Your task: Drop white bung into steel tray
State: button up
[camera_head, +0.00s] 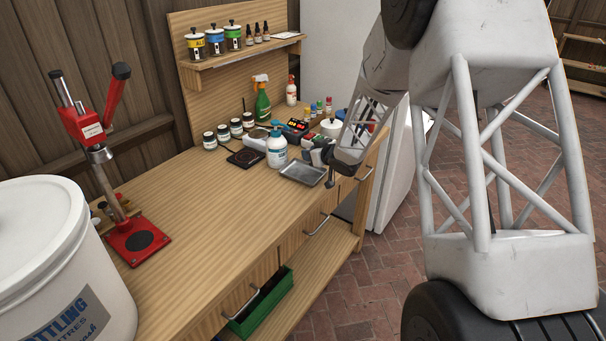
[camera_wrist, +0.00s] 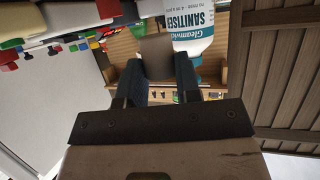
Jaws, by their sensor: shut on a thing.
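The steel tray (camera_head: 302,174) is a shallow, empty-looking rectangular tray on the bench top near its front edge. My gripper (camera_head: 313,152) is at the tray's back right side in the head view, and its fingers are small and hard to make out there. In the wrist view my gripper (camera_wrist: 158,78) is shut on a small blunt piece, apparently the white bung (camera_wrist: 157,54), which looks grey-brown in shade. The piece sits between the two dark fingertips. The tray does not show clearly in the wrist view.
A dark scale (camera_head: 246,157), several jars and a lidded white pot (camera_head: 331,126) stand close by. The bench's middle is clear.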

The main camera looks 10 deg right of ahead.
jog(key=o, duration=1)
jog(key=shift+s, duration=0.1)
jog(key=shift+v, duration=3.85)
jog(key=shift+r, duration=0.15)
